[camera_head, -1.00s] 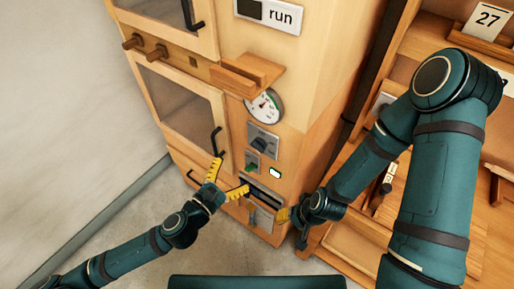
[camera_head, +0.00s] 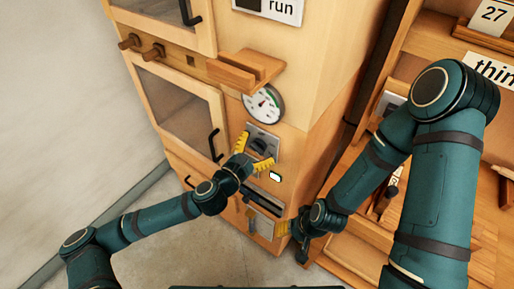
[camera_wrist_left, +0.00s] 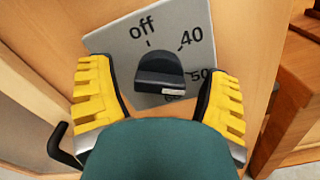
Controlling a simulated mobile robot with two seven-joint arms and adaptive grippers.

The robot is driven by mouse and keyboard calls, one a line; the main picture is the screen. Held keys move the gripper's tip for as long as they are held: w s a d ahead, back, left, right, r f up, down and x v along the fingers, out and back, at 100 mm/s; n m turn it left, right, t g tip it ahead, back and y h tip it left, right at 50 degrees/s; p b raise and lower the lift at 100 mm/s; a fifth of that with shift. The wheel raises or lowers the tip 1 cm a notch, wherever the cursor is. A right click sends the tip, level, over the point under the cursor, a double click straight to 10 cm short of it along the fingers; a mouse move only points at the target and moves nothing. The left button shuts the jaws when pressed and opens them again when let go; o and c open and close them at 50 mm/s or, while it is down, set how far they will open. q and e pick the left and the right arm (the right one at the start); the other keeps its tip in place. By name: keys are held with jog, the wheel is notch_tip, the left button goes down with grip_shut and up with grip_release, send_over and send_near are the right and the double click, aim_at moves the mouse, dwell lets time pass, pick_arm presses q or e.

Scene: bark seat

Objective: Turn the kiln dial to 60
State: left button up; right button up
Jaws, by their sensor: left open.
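The kiln dial is a black knob (camera_head: 259,144) on a grey plate (camera_head: 270,132) on the wooden kiln front, below the round gauge. In the left wrist view the knob (camera_wrist_left: 160,70) shows close up with a pale mark on its lower face. The plate (camera_wrist_left: 120,38) reads "off" at top, "40" upper right and "50" at right; a label below the knob is partly hidden. My left gripper (camera_head: 252,152) is open, its yellow fingers on either side of the knob, without clear contact. My right gripper (camera_head: 291,236) is low at the kiln's right; its opening is unclear.
A round gauge (camera_head: 264,103) and a wooden ledge (camera_head: 245,70) sit above the dial. A small lit indicator (camera_head: 275,176) is below it. Door handles (camera_head: 216,146) stick out at left. A wooden shelf unit with a "27" card (camera_head: 494,14) stands at right.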

pick_arm(q)
jog(key=c, duration=1.2)
jog(key=shift+m, duration=0.4)
jog(key=m+p, duration=0.1)
jog(key=m, duration=0.4)
jog(key=shift+m, duration=0.3)
jog(key=m, duration=0.5)
jog(key=shift+m, duration=0.4)
